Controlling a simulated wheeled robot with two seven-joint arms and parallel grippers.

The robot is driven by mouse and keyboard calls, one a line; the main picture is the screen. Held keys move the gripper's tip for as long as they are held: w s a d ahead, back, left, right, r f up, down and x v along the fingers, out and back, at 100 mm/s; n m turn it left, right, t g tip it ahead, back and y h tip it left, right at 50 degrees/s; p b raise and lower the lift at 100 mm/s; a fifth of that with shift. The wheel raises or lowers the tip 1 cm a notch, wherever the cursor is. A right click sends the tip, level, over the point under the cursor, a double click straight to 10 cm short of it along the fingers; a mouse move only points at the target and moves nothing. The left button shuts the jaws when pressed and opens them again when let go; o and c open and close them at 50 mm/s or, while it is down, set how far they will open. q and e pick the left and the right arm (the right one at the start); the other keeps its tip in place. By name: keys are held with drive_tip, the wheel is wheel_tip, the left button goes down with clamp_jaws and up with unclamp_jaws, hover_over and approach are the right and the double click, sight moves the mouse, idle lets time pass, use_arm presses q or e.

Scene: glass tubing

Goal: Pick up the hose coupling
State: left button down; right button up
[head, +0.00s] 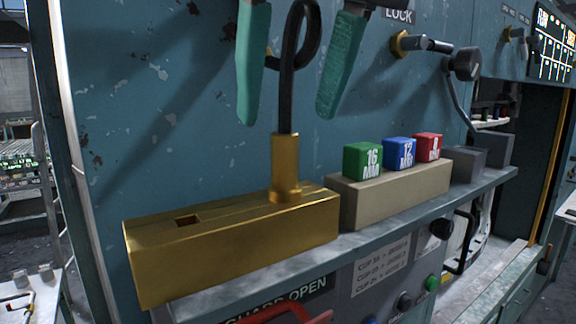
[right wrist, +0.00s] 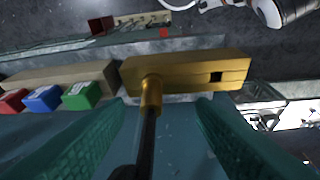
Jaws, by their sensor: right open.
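The hose coupling (head: 286,170) is a brass cylinder on the lower end of a black hose (head: 288,90). It stands upright at the right end of a brass block (head: 235,240) with a square hole at its other end. The coupling also shows in the right wrist view (right wrist: 151,96). My right gripper (head: 288,115) is open, its teal fingers on either side of the hose, above the coupling. In the right wrist view the gripper (right wrist: 160,105) has hose and coupling between its fingers, with gaps on both sides. My left gripper is not in view.
A beige holder (head: 390,197) with green (head: 362,161), blue (head: 399,153) and red (head: 428,147) size blocks stands right of the brass block on a narrow grey ledge (head: 440,207). A teal machine panel (head: 150,110) rises close behind. A lever (head: 460,90) sticks out at upper right.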

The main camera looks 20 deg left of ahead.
sight(287, 133)
drive_tip(key=shift+w+a+f, duration=0.5)
drive_tip(key=shift+w+f, duration=0.3)
drive_tip(key=shift+w+a+f+p, duration=0.2)
drive_tip(key=shift+w+f+p, duration=0.3)
drive_tip(key=shift+f+p, duration=0.2)
drive_tip(key=shift+d+p+x, duration=0.2)
drive_tip(key=shift+p+x, duration=0.15)
drive_tip(key=shift+x, duration=0.85)
drive_tip(key=shift+s+f, duration=0.1)
drive_tip(key=shift+f, duration=0.3)
drive_tip(key=shift+a+f, duration=0.15)
drive_tip(key=shift+a, duration=0.05)
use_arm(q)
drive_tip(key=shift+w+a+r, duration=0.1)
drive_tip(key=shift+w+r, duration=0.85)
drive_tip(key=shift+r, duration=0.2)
use_arm(e)
clamp_jaws()
